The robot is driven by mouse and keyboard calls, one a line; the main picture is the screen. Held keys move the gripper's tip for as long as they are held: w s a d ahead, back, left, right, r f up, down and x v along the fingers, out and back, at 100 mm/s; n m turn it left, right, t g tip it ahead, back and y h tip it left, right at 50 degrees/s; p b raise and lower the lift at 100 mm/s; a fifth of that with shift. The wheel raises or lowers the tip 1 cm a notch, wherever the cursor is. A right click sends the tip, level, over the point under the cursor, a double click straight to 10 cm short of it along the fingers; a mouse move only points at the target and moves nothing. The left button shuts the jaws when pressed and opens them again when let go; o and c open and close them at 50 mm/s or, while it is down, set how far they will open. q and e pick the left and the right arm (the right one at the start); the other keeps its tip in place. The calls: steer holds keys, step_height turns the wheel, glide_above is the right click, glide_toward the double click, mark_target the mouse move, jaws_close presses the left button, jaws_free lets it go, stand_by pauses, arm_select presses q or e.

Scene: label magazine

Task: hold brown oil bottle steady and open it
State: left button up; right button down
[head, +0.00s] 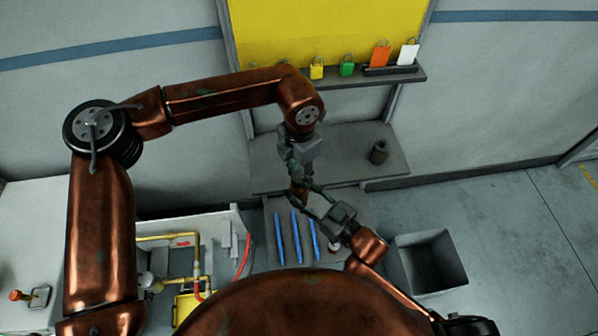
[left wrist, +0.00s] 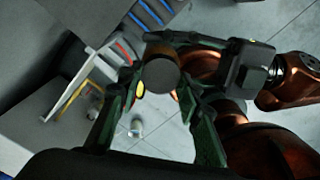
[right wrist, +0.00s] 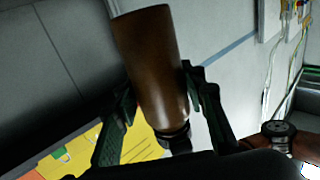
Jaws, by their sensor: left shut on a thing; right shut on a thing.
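The brown oil bottle (head: 298,188) is held in the air between my two grippers, above the grey surface with blue strips. It fills the middle of the right wrist view (right wrist: 152,65), tilted, with a narrow dark neck end (right wrist: 178,140) low in the picture. My right gripper (right wrist: 160,92) is shut on the bottle's body; it also shows in the head view (head: 310,195). My left gripper (head: 299,172) comes from above and is shut at the bottle. In the left wrist view a dark round end (left wrist: 160,73) sits between its fingers; whether this is the cap is unclear.
Several blue strips (head: 296,236) lie on the grey surface below. An open grey bin (head: 430,265) stands at the right. Padlocks and tags line the yellow board (head: 320,30). Yellow pipes (head: 168,238) are at the left.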

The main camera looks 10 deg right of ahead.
arm_select(q)
steer(key=n, duration=0.6)
steer(key=shift+w+r, duration=0.1)
steer(key=shift+w, duration=0.1)
arm_select(e)
steer(key=shift+s+a+r, duration=0.15)
arm_select(q)
steer(key=n, duration=0.3)
steer(key=shift+a+n, duration=0.1)
steer(key=shift+n, duration=0.3)
steer(key=n, duration=0.6)
steer(key=shift+s, duration=0.1)
steer(key=n, duration=0.5)
steer(key=shift+s, duration=0.15)
arm_select(e)
steer(key=shift+d, duration=0.2)
arm_select(q)
steer(key=shift+r, duration=0.15)
steer(key=shift+r, duration=0.55)
arm_select(e)
steer(key=shift+f, duration=0.2)
arm_select(q)
steer(key=shift+d+r, duration=0.2)
steer(key=shift+r, duration=0.2)
arm_select(e)
steer(key=shift+r, duration=0.1)
